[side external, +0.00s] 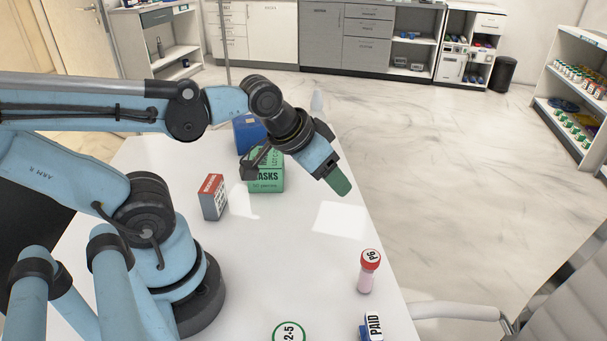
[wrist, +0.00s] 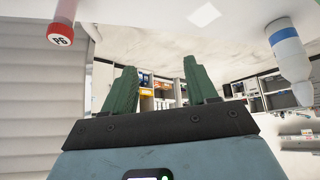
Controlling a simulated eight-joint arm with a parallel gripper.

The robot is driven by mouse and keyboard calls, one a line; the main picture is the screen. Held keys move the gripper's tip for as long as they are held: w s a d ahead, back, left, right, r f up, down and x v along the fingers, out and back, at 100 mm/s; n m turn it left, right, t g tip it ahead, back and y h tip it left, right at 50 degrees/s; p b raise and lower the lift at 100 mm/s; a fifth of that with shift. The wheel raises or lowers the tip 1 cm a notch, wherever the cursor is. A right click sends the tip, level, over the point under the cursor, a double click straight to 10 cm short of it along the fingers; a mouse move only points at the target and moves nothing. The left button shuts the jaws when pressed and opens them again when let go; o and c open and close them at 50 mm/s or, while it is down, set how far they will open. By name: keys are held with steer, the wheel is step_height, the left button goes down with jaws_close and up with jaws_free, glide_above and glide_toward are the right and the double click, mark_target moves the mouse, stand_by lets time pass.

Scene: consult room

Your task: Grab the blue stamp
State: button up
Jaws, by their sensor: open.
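A small blue and white block marked PAID (side external: 372,327), which looks like the blue stamp, sits near the table's right edge, cut off by the bottom of the side view. I do not see it in the wrist view. My gripper (side external: 339,182) is above the table's right side, well behind the stamp and tilted down to the right. In the wrist view its green fingers (wrist: 161,68) are apart with nothing between them.
A red-capped tube marked P6 (side external: 369,272) stands between my gripper and the stamp. A green-ringed round item (side external: 289,332) is left of the stamp. A red-and-white box (side external: 213,197), green MASKS box (side external: 267,181) and blue box (side external: 249,132) stand farther back.

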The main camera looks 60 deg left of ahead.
steer(key=d+n+g+h, duration=0.1)
steer(key=d+n+g, duration=0.2)
steer(key=d+n, duration=0.55)
steer(key=n+g+y, duration=0.1)
steer(key=n+g, duration=0.2)
steer(key=g, duration=0.1)
glide_above(374, 319)
steer(key=shift+w+d+f, duration=0.25)
steer(key=shift+f, duration=0.1)
steer(key=shift+s+d+f+n, duration=0.1)
steer(key=shift+d+n, duration=0.05)
steer(key=shift+n, duration=0.1)
steer(key=shift+f, duration=0.25)
step_height(374, 319, down, 6)
steer(key=shift+r, duration=0.1)
steer(key=shift+s+a+f, duration=0.1)
steer(key=shift+a+f, duration=0.1)
steer(key=shift+f, duration=1.2)
steer(key=shift+s+a+f, duration=0.1)
steer(key=shift+a+f, duration=0.1)
steer(key=shift+f, duration=1.2)
jaws_close()
